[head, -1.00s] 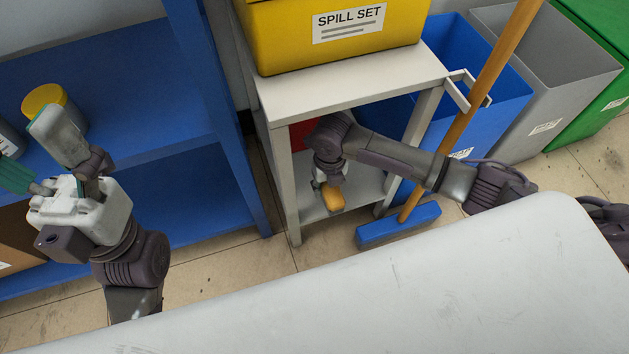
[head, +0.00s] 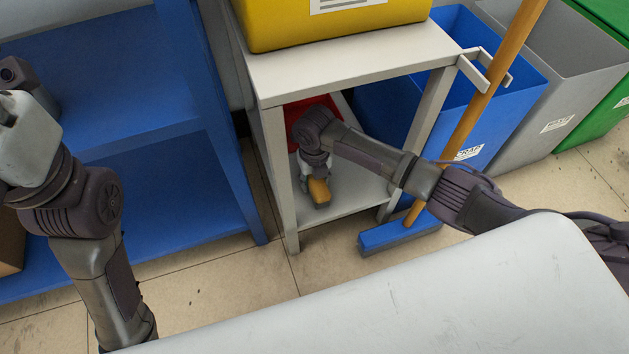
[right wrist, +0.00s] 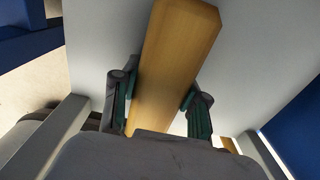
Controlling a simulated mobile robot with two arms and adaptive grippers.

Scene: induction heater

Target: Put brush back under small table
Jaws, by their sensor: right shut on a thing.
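The small table (head: 350,62) is light grey, with a lower shelf (head: 345,205). My right arm reaches in under its top from the right. My right gripper (head: 317,176) is over the lower shelf, shut on the brush (head: 319,192), of which a tan wooden part shows. In the right wrist view my right gripper (right wrist: 162,90) has a green-lined finger on each side of the brush's wooden part (right wrist: 172,55). The bristles are hidden, and I cannot tell whether the brush touches the shelf. My left gripper (head: 28,140) is at the left edge, its fingertips not clearly seen.
A red object (head: 303,108) is under the tabletop behind my right arm. A yellow spill set box (head: 330,25) stands on top. A blue broom (head: 400,237) leans in a holder at the table's right. Blue shelving (head: 205,110) is close on the left. Bins stand at the right.

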